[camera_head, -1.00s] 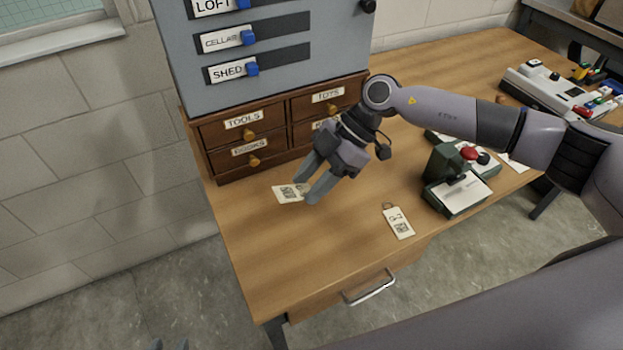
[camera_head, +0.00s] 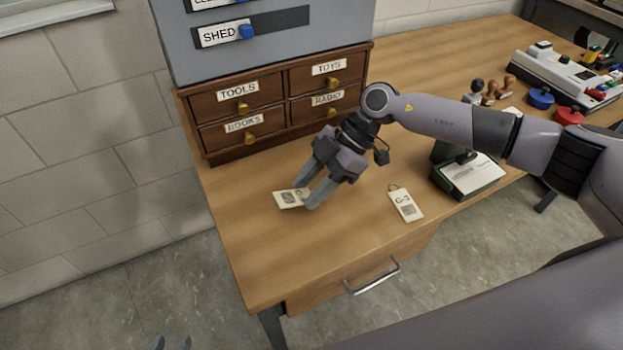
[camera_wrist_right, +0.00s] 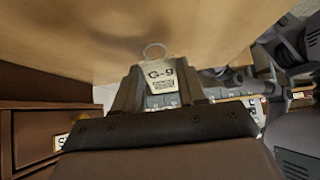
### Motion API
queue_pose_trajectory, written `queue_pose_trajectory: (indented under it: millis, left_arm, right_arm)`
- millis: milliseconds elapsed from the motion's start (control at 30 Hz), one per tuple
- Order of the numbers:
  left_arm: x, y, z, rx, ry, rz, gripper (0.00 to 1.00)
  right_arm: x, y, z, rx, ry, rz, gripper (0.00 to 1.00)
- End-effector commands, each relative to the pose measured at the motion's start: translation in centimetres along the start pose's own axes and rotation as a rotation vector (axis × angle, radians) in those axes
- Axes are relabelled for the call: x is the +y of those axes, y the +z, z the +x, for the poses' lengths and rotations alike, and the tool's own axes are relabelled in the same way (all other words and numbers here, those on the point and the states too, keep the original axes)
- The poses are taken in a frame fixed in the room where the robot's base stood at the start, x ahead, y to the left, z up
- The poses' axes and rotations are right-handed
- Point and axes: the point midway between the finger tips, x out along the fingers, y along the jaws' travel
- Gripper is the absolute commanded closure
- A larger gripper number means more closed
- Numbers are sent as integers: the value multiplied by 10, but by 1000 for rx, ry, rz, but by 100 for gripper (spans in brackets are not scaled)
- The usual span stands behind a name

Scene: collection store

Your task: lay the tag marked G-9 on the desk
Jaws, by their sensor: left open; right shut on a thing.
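The tag marked G-9 (camera_wrist_right: 160,76) is a small cream card with a ring, held between the fingers of my right gripper (camera_wrist_right: 160,92). In the head view, this tag (camera_head: 287,199) shows at the fingertips of my right gripper (camera_head: 305,198), low over the left part of the wooden desk (camera_head: 260,245). I cannot tell whether the tag touches the desk. My left gripper (camera_head: 171,343) shows only its open tips at the bottom edge, away from the desk.
A second tag, G-3 (camera_head: 405,204), lies on the desk right of my right gripper. A small drawer cabinet (camera_head: 272,99) stands behind. A dark green card holder (camera_head: 468,176), stamps (camera_head: 490,92) and ink pads (camera_head: 541,97) are to the right. The desk's front left is clear.

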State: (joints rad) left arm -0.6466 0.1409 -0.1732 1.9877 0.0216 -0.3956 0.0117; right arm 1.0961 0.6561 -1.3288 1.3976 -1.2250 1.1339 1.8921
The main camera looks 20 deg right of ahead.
Motion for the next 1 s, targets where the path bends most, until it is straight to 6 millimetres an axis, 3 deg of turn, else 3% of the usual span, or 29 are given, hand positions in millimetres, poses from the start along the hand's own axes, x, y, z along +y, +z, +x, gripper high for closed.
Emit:
queue_pose_trajectory:
  millis: [467,500,567,867,1000]
  left_arm:
    - [-2,1,1,-1,-2,4,57]
    - [-2,1,1,-1,-2,4,57]
    - [-2,1,1,-1,-3,4,57]
    - [-4,0,1,0,-6,4,57]
    - [-4,0,1,0,-6,5,57]
  right_arm:
    - [0,8,9,0,-1,0,87]
    - [0,8,10,0,-1,0,46]
    - [0,8,9,0,-1,0,29]
    - [0,8,8,0,0,0,29]
    - [1,9,-7,-1,2,1,29]
